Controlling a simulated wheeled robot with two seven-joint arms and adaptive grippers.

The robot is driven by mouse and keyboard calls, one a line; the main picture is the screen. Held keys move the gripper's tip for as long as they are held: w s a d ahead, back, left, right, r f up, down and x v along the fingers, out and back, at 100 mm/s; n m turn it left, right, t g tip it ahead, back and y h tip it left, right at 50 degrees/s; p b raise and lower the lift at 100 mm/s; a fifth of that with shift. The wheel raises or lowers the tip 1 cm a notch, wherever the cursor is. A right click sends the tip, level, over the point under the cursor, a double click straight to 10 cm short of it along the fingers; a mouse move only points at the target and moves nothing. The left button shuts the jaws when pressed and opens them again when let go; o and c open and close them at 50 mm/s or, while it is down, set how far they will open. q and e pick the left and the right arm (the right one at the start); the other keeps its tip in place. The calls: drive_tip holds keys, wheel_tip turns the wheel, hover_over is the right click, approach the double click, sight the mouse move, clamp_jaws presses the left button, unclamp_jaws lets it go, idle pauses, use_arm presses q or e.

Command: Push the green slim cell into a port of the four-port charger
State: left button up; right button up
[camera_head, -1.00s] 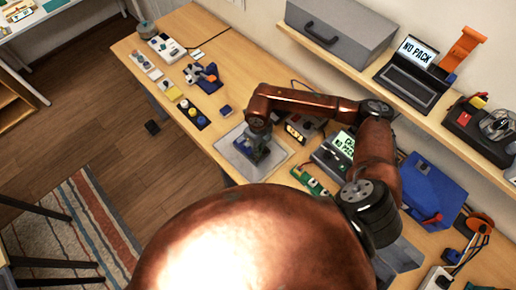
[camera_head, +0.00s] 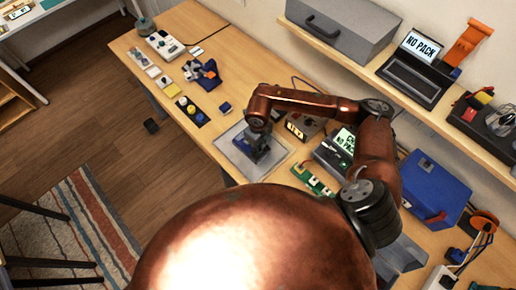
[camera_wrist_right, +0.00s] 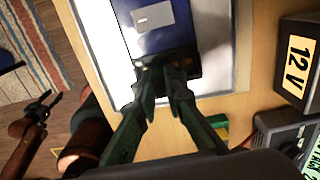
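My right gripper (camera_head: 257,152) is low over a grey mat (camera_head: 276,163) on the bench. In the right wrist view its two dark fingers (camera_wrist_right: 164,78) converge at the dark near edge of a blue block (camera_wrist_right: 170,38) with a pale plate on top. I cannot tell whether they grip anything or only touch that edge. My left gripper (camera_wrist_right: 45,104) shows small at the left of the wrist view, its fingers apart and empty, away from the bench. I cannot make out the green slim cell or the four-port charger for certain.
A green board (camera_head: 312,179) lies right of the mat, beside a device with a lit screen (camera_head: 340,150). A box marked 12 V (camera_wrist_right: 298,62) stands nearby. A blue case (camera_head: 436,187) is farther right. Small parts (camera_head: 192,110) lie left of the mat. A shelf (camera_head: 380,78) overhangs the back.

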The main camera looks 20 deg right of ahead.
drive_tip(key=o, duration=0.5)
drive_tip(key=shift+r, duration=0.15)
wheel_tip(320, 180, up, 12)
drive_tip(key=shift+f, duration=0.1)
idle(0.3)
idle(0.5)
